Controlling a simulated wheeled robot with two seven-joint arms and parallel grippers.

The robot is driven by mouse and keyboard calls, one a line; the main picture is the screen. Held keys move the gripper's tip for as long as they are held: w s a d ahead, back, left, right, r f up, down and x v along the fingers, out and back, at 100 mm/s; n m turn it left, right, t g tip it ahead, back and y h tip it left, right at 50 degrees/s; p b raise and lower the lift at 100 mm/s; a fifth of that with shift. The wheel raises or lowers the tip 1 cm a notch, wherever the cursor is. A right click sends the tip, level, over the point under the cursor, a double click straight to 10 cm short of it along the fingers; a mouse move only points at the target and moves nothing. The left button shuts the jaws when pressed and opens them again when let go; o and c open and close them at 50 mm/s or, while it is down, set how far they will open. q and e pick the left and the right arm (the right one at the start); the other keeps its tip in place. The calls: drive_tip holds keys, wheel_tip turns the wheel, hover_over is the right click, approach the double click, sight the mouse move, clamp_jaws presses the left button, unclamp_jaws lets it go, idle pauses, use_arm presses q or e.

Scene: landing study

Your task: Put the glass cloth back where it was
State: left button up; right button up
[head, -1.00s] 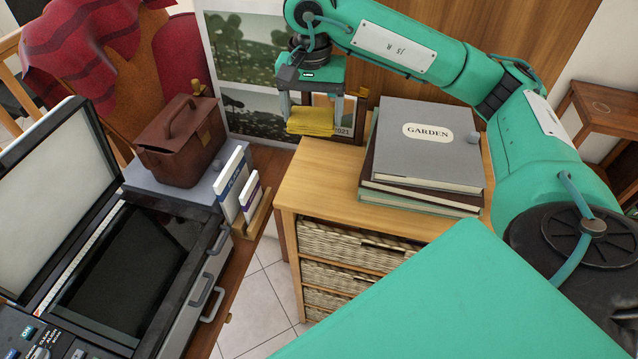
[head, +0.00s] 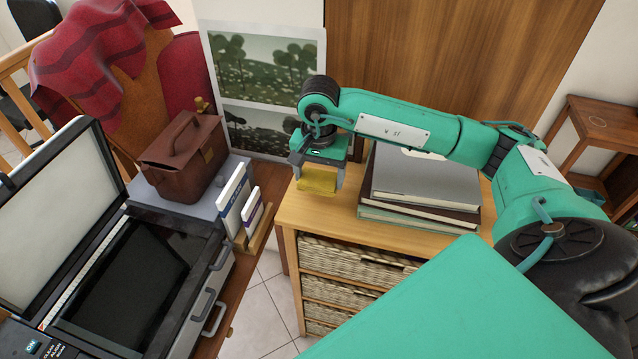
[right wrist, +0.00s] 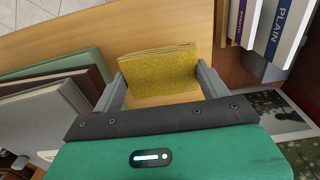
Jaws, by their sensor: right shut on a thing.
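The folded yellow glass cloth (head: 317,181) is between the fingers of my right gripper (head: 318,174), which is shut on it. In the head view it is over the left part of the wooden drawer cabinet's top (head: 296,214), left of the stacked books. In the right wrist view the cloth (right wrist: 160,74) spans the gap between the two fingers (right wrist: 160,88), with the wood top beyond it. I cannot tell whether its lower edge touches the wood. My left gripper is not in view.
A stack of large books (head: 430,182) stands on the cabinet right of the gripper. Left, across a gap, are a brown bag (head: 184,160), upright slim books (head: 234,202) and an open scanner (head: 130,275). A landscape calendar (head: 262,60) stands behind. The cabinet's front left top is clear.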

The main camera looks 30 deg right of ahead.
sight(319, 200)
drive_tip(key=shift+f, duration=0.6)
wheel_tip(319, 200, down, 3)
drive_tip(key=shift+f+p, duration=0.1)
drive_tip(key=shift+p, duration=0.5)
drive_tip(key=shift+f, duration=0.2)
drive_tip(key=shift+f+b, duration=0.2)
drive_tip(key=shift+b, duration=0.15)
drive_tip(key=o, duration=1)
drive_tip(key=shift+r, duration=0.1)
drive_tip(key=shift+o, duration=0.2)
